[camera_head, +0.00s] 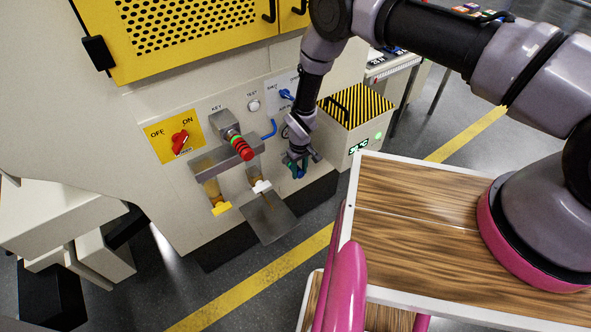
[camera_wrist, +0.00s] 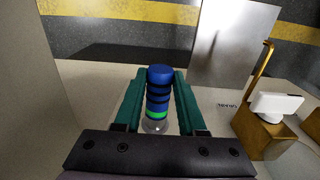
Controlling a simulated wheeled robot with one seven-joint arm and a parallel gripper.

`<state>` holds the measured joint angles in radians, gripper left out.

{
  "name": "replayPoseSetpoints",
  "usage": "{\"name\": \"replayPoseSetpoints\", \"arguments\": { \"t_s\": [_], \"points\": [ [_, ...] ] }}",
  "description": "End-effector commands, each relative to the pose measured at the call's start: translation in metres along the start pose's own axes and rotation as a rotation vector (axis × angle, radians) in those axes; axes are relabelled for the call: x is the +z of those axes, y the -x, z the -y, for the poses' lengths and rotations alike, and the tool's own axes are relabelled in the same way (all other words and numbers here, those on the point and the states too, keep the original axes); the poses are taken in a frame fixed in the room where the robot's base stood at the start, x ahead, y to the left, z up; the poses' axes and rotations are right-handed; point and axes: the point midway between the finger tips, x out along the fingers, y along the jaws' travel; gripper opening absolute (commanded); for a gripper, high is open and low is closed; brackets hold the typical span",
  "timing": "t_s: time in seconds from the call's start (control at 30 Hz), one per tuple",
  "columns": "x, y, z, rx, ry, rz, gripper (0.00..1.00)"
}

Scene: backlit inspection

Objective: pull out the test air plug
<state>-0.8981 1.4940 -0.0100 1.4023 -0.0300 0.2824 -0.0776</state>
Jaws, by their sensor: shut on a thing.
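The test air plug (camera_wrist: 159,90) is a blue, black-ringed grip with a green band, seen in the wrist view between my gripper's teal fingers. My gripper (camera_wrist: 158,98) is shut on it. A pale round collar shows at the green end of the plug; I cannot tell how far the plug sits in it. In the head view my gripper (camera_head: 298,165) is low at the right part of the machine's front panel, and it mostly hides the plug there.
Left of my gripper, a red banded grip (camera_head: 242,149) sticks out near the KEY label. Below it are a metal flap (camera_head: 268,218) and brackets with yellow and white tabs. A striped box (camera_head: 353,106) stands close on the right. A wooden-topped cart (camera_head: 420,205) is in front.

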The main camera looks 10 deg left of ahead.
Motion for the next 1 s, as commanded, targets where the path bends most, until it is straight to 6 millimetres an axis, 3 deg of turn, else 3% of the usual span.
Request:
{"name": "replayPoseSetpoints", "arguments": {
  "t_s": [1.0],
  "points": [
    [0.024,0.0,0.0,0.0,-0.001,0.0,0.0]
  ]
}}
